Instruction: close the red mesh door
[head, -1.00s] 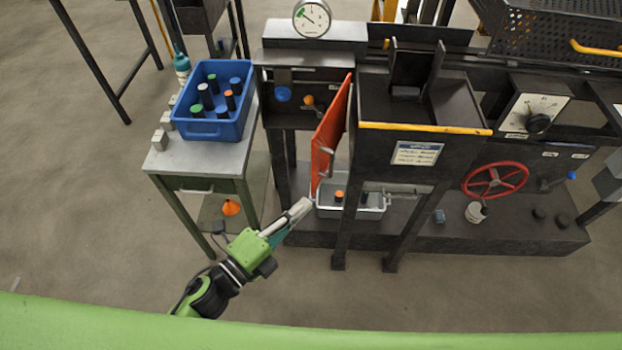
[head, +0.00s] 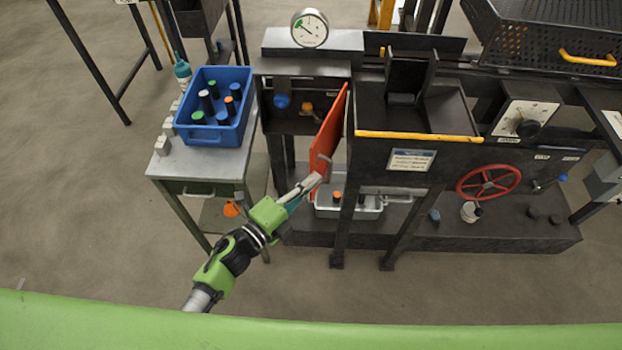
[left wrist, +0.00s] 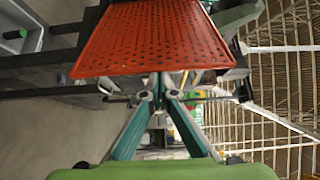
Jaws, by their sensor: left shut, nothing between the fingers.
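The red mesh door (head: 328,132) stands swung open in the head view, seen nearly edge-on, at the left side of the dark furnace frame. In the left wrist view the door's perforated face (left wrist: 152,42) fills the upper middle, right beyond the fingertips. My left gripper (head: 314,181) is shut and empty, with its tips at the door's lower edge. It also shows in the left wrist view (left wrist: 160,92). I cannot tell whether the tips touch the door. My right gripper is in neither view.
A grey bin (head: 368,211) with small pieces sits on the low shelf behind the door. A blue crate (head: 216,140) with several cylinders stands on the side table (head: 190,165) at left. A red handwheel (head: 489,182) is at right. The floor in front is clear.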

